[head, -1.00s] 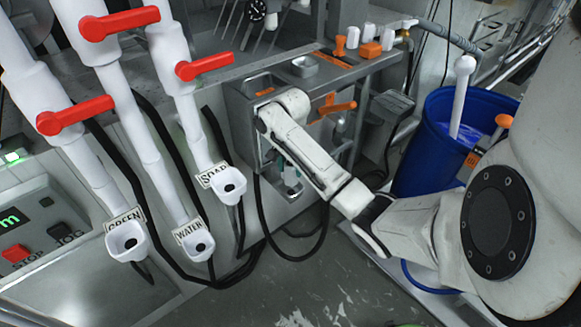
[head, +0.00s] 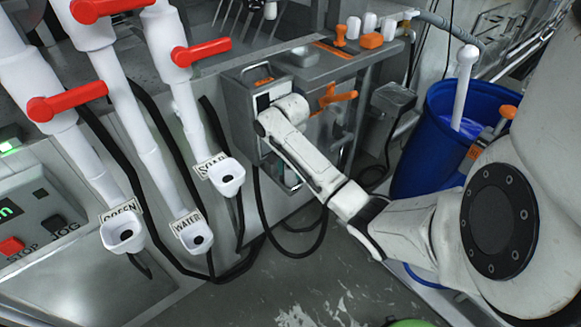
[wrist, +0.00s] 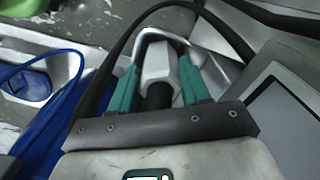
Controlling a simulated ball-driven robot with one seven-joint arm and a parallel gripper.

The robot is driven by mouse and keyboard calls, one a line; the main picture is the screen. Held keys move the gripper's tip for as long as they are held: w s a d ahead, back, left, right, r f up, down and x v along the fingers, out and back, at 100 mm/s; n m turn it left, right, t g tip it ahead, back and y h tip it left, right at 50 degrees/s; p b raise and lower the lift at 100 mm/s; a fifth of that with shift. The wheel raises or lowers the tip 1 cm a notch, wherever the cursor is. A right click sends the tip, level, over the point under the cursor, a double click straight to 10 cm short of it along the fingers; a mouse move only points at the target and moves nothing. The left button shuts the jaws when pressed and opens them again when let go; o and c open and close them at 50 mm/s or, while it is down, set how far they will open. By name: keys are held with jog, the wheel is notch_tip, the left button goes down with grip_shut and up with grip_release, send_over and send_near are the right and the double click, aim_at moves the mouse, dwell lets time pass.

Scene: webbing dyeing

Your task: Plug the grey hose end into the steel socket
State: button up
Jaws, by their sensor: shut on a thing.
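In the wrist view my gripper (wrist: 158,78) has green fingers, closed on the two sides of a light grey hose end (wrist: 156,60). A dark stretch (wrist: 158,97) continues from the hose end toward the palm. A bright metal rim (wrist: 150,32) curves around the fingertips; I cannot tell if it is the steel socket or whether the hose end touches it. In the head view my arm reaches to the steel cabinet (head: 243,118), and my gripper is mostly hidden behind it at the cabinet's lower opening. The socket is not clearly visible there.
A black hose (wrist: 92,88) arcs past the gripper in the wrist view. An orange valve handle (head: 335,96) sticks out beside my arm. A blue barrel (head: 427,150) stands at the right. White spouts, including SOAP (head: 227,178), hang left of the cabinet. The floor (head: 310,275) in front is open.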

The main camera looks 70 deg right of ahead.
jog(key=o, duration=1.4)
notch_tip(320, 180, up, 9)
jog(key=p, duration=0.4)
jog(key=shift+r, duration=0.1)
jog(key=shift+r+p, duration=0.8)
